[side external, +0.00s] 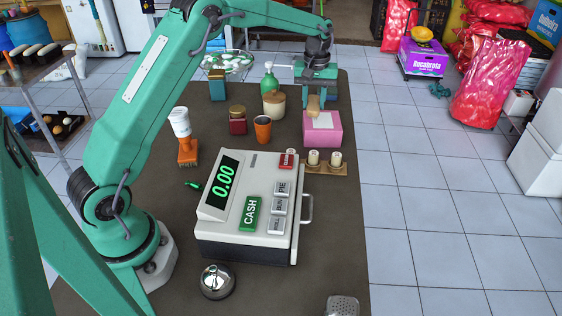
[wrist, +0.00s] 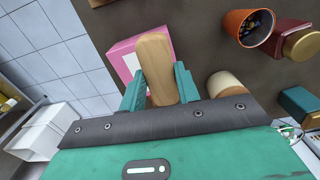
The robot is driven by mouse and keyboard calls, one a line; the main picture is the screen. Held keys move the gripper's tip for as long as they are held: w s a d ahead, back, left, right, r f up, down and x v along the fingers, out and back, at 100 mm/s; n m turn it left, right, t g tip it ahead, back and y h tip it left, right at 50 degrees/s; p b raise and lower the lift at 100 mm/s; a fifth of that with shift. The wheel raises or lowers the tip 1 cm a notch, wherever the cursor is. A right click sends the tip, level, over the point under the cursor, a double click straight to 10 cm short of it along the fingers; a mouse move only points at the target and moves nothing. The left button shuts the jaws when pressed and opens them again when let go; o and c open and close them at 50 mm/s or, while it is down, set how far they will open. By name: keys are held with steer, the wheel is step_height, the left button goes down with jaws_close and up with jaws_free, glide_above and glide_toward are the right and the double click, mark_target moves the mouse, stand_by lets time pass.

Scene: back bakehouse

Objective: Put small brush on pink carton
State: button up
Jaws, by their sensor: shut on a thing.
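The small brush (side external: 313,106) shows as a light wooden piece held by my gripper (side external: 314,96). In the wrist view the brush (wrist: 155,65) lies between the two green fingers of my gripper (wrist: 156,88) and points away from the wrist. The pink carton (side external: 322,136) stands on the dark table with a pale patch on top. The brush is over the carton's back left part in the side view; I cannot tell whether it touches the top. In the wrist view the carton (wrist: 120,52) is partly hidden behind the brush and a finger.
A cream jar (side external: 274,106), an orange cup (side external: 262,133) and a red jar (side external: 237,126) stand left of the carton. A wooden holder (side external: 320,170) with small cups is in front. A cash register (side external: 270,245) fills the middle of the table. The table's right edge is close.

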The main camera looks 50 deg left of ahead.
mark_target(313, 103)
steer(key=shift+f, duration=2)
steer(key=shift+f, duration=0.1)
steer(key=o, duration=1)
step_height(313, 103, up, 12)
